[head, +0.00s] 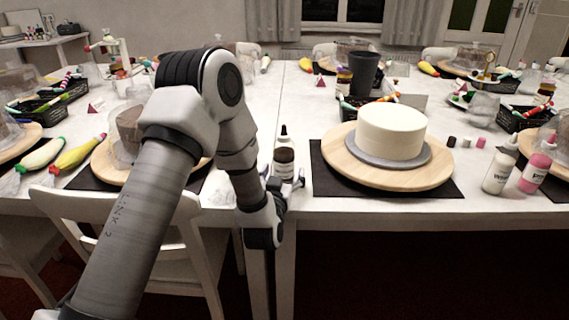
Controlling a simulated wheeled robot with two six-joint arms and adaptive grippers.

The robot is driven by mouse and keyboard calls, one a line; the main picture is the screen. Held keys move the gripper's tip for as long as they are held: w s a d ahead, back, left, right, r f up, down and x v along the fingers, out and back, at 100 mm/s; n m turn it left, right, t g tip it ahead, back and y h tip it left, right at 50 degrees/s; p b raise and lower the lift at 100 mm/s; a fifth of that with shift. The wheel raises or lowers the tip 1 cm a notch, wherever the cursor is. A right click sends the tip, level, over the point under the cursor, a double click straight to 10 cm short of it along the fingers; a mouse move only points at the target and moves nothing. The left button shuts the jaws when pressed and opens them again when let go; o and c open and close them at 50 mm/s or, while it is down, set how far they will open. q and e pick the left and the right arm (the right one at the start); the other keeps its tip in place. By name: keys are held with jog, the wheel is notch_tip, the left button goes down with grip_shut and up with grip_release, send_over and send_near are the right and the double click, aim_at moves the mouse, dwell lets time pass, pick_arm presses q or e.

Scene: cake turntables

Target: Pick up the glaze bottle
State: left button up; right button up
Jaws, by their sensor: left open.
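A dark brown bottle (284,158) with a pale label and a black pointed nozzle stands upright near the table's front edge, left of the cake turntable. It looks like a glaze bottle. My left gripper (286,185) is open at the bottle's lower part, close in front of it. The wrist partly covers the fingers, and I cannot tell whether they touch the bottle. A white bottle (497,175) and a pink bottle (534,174) stand at the right. My right gripper is out of view.
A white cake (391,131) sits on a wooden turntable (343,168) on a dark mat (323,182). A black cup (364,74) stands behind it. My arm hides part of another turntable at left. White chairs (125,222) stand in front.

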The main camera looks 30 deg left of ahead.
pick_arm(q)
jog(key=shift+r, duration=0.15)
jog(key=c, duration=0.9)
